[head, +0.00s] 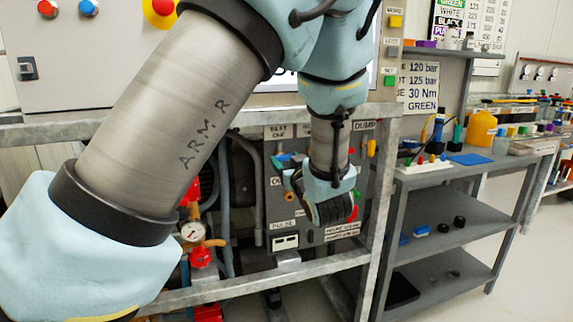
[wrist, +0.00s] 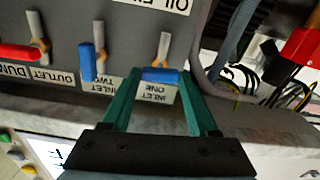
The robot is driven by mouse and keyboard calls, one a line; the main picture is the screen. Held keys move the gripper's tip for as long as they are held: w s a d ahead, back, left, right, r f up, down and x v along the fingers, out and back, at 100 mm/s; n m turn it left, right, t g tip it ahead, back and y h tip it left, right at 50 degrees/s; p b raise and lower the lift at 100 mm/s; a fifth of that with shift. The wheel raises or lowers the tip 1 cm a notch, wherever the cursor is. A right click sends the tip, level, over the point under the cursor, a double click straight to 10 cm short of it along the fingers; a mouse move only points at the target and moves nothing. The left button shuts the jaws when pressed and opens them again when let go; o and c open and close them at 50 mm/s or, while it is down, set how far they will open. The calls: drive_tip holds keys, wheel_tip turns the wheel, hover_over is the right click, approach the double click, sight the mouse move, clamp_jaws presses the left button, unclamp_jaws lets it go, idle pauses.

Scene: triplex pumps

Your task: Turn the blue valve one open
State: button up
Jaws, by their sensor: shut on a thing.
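The blue valve one handle (wrist: 160,75) shows in the wrist view above a label reading INLET ONE, which appears upside down. The handle lies crosswise to its grey and tan stem. My gripper (wrist: 156,82) has one green finger at each end of the handle and is shut on it. A second blue valve handle (wrist: 87,62), above the INLET TWO label, stands lengthwise beside its own stem. In the head view my wrist hangs before the grey panel and mostly hides the valves and the fingers.
A red part (wrist: 302,48) and dark cables are at the right of the wrist view. A metal frame rail (head: 250,286) crosses before the panel. A grey shelf bench (head: 450,180) stands at right.

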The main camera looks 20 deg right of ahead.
drive_tip(key=n+b, duration=1.7)
drive_tip(key=b, duration=0.4)
drive_tip(key=shift+a+f+b, duration=0.1)
drive_tip(key=shift+f+b, duration=0.05)
drive_tip(key=shift+b, duration=0.15)
drive_tip(key=o, duration=1.4)
drive_tip(key=s, duration=0.3)
drive_tip(key=s+a, duration=0.1)
drive_tip(key=s, duration=0.3)
drive_tip(key=s+p, duration=0.1)
drive_tip(key=s, duration=0.2)
drive_tip(key=shift+s+a, duration=0.15)
drive_tip(key=shift+s, duration=0.25)
